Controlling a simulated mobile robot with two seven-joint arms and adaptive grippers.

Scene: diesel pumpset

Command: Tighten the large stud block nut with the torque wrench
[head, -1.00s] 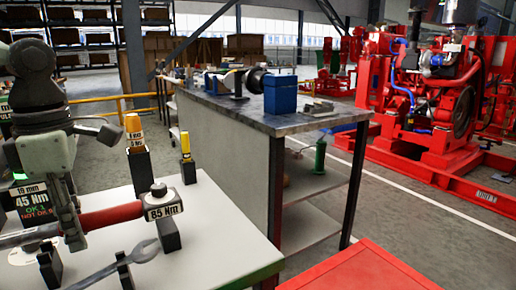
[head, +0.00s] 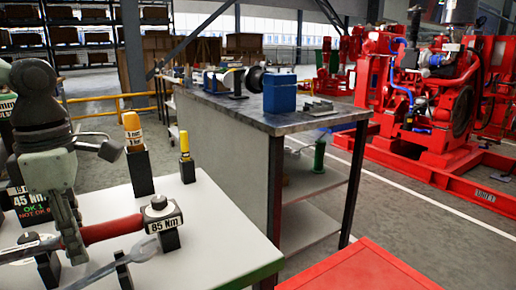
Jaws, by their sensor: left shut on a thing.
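The torque wrench has a red handle (head: 112,231) and a grey end block marked 85 Nm. It lies across the white bench top at the lower left, with its end block at a black holder (head: 168,240); whether it rests there I cannot tell. My left gripper (head: 72,245) comes down from above and is shut on the wrench's handle. The wrench's far left end runs toward the picture's left edge. I cannot make out the large stud block nut in this view. My right gripper is not in view.
A grey spanner (head: 112,266) lies in black holders at the bench front. Orange and yellow drivers (head: 185,145) stand behind. A display block reading 45 Nm (head: 35,205) is at left. A workbench (head: 270,122) with a blue block stands beyond; a red surface (head: 355,268) is at front right.

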